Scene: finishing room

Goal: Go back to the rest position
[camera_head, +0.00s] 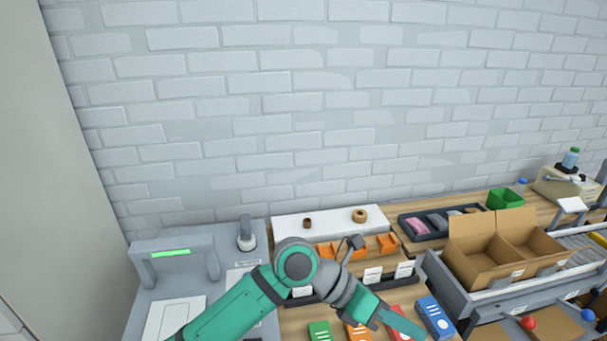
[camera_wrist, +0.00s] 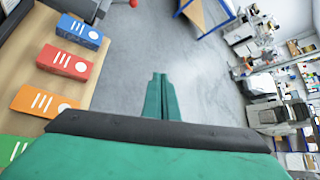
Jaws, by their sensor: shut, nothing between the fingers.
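My green arm reaches in from the bottom of the head view over the bench, bent at a dark joint. In the wrist view my gripper (camera_wrist: 159,78) has its two fingers together with nothing between them. Past the fingertips is open grey floor. In the head view my gripper (camera_head: 420,333) points to the lower right, over the row of coloured boxes at the bench front. The exact gap between it and the boxes cannot be told.
A blue box (camera_head: 435,316) and a green box (camera_head: 320,331) stand near the front; a red box (camera_wrist: 63,62) and an orange box (camera_wrist: 44,101) lie between them. An open cardboard box (camera_head: 477,268) is at right. A grey machine (camera_head: 173,277) stands left. The brick wall is behind.

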